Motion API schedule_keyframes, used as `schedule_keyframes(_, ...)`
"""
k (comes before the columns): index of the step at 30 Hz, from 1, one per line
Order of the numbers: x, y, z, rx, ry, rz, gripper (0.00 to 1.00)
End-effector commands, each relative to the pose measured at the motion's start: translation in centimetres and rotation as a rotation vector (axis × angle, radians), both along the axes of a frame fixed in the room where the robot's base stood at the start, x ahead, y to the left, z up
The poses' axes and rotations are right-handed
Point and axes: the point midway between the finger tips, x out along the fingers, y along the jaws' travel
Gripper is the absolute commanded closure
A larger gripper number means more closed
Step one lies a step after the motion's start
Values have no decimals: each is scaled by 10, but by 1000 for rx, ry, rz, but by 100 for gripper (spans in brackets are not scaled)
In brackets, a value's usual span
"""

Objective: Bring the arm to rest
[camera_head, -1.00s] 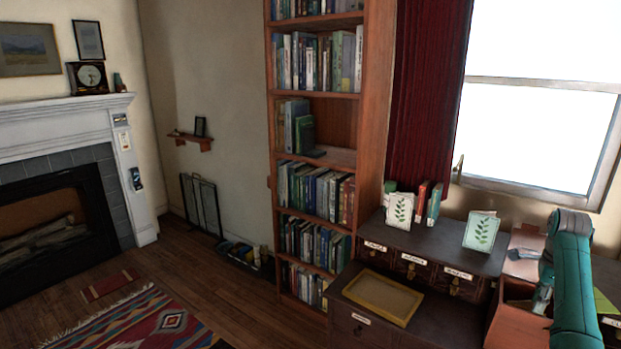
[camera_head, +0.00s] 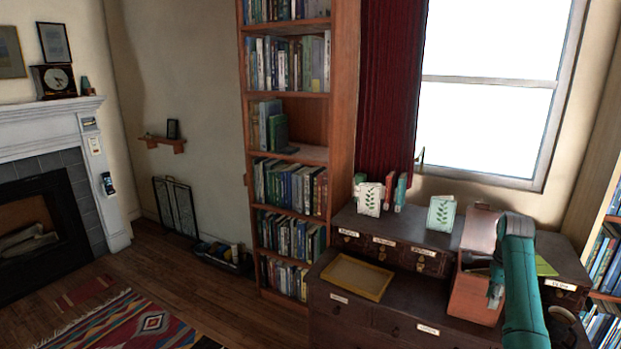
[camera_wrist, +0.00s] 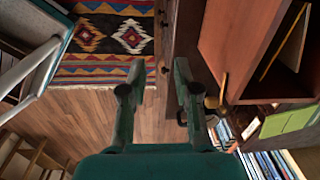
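My teal arm (camera_head: 520,280) rises at the lower right in the head view, in front of the dark wooden cabinet. My gripper (camera_wrist: 158,72) shows in the wrist view with its two fingers spread well apart and nothing between them. Beyond the fingers lies wooden floor (camera_wrist: 155,118), with the patterned rug further off. In the head view the gripper's grey end (camera_head: 496,285) hangs near the reddish wooden box (camera_head: 472,300); its fingers cannot be made out clearly there.
The cabinet (camera_head: 390,315) carries a yellow tray (camera_head: 357,278), two leaf-patterned bookends (camera_head: 441,213) and a few books. A tall bookcase (camera_head: 342,120) stands left of the red curtain. Another bookcase (camera_head: 606,265) stands at the right edge.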

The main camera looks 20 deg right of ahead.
Motion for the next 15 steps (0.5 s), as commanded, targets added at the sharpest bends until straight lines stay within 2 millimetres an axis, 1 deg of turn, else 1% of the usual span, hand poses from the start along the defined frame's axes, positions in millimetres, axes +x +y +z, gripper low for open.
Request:
schedule_keyframes(1,1,4,-9,-4,-3,14,69)
schedule_keyframes(8,10,28,-54,-37,-33,104,69)
schedule_keyframes(11,13,43,-81,-59,-53,159,69)
schedule_keyframes(14,15,65,-115,-89,-77,232,69)
schedule_keyframes(15,16,76,-130,-103,-88,267,69)
